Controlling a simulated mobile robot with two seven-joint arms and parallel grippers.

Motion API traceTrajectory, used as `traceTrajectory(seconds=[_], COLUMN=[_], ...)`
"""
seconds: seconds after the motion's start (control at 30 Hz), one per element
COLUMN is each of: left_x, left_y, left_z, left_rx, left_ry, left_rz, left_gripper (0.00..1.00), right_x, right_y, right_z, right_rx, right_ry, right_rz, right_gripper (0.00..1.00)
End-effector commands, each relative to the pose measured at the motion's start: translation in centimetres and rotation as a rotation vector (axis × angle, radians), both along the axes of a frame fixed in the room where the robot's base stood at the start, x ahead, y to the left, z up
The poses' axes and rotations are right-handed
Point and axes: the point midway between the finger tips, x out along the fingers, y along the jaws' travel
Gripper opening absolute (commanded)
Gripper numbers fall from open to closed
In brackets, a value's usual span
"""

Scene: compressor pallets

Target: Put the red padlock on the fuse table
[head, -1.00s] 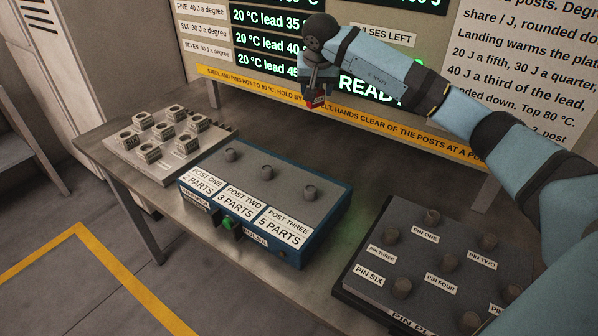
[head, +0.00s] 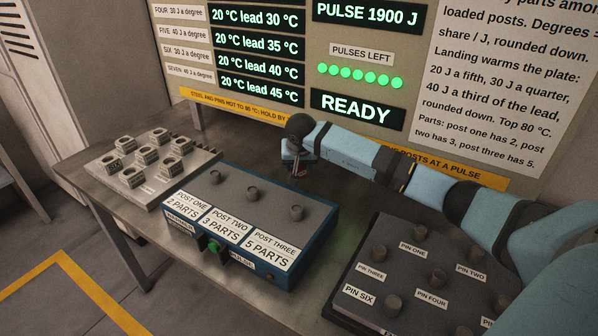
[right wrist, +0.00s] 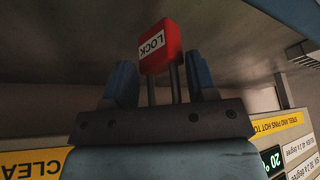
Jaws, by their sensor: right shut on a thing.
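The red padlock (right wrist: 161,48), with a white LOCK label and two grey shackle rods, is in my right gripper (right wrist: 163,82). In the right wrist view its shackle lies between the two blue fingers and its body sticks out past them. In the head view my right gripper (head: 301,160) is over the rear of the table (head: 150,225), behind the blue box, and the padlock (head: 300,170) shows small and dark below it. It appears to hang above the surface; the gap is hard to judge. My left gripper is not in view.
On the table stand a grey rack (head: 190,172) with several fuse-like blocks, a blue box (head: 300,262) with three posts, and a dark pin plate (head: 372,270) with several pins. A sign board (head: 290,60) rises behind. A bare strip lies between box and plate.

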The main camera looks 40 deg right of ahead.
Motion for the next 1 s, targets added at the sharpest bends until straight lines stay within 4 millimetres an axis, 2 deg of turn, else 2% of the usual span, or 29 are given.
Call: traceTrajectory(seconds=[0.1, 0.17, 0.5, 0.53, 0.63, 1.0], left_x=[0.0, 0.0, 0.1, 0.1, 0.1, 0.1], left_y=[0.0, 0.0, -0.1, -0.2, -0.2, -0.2], left_z=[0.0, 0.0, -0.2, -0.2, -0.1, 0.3], left_rx=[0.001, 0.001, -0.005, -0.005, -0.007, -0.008], left_ry=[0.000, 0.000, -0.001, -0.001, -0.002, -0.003], left_rz=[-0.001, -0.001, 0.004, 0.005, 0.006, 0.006], left_gripper=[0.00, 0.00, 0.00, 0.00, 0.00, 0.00], right_x=[0.0, 0.0, 0.0, 0.0, 0.0, 0.0], right_y=[0.1, 0.0, 0.0, 0.0, 0.0, 0.0], right_z=[-2.1, -2.5, -2.9, -2.9, -2.8, -2.3], right_rx=[0.002, 0.001, -0.001, -0.001, 0.000, 0.000], right_ry=[0.002, 0.001, -0.001, 0.001, 0.000, -0.001], right_rz=[-0.001, -0.001, 0.000, 0.000, 0.000, 0.000], right_gripper=[0.26, 0.26, 0.26, 0.55, 0.78, 0.78])
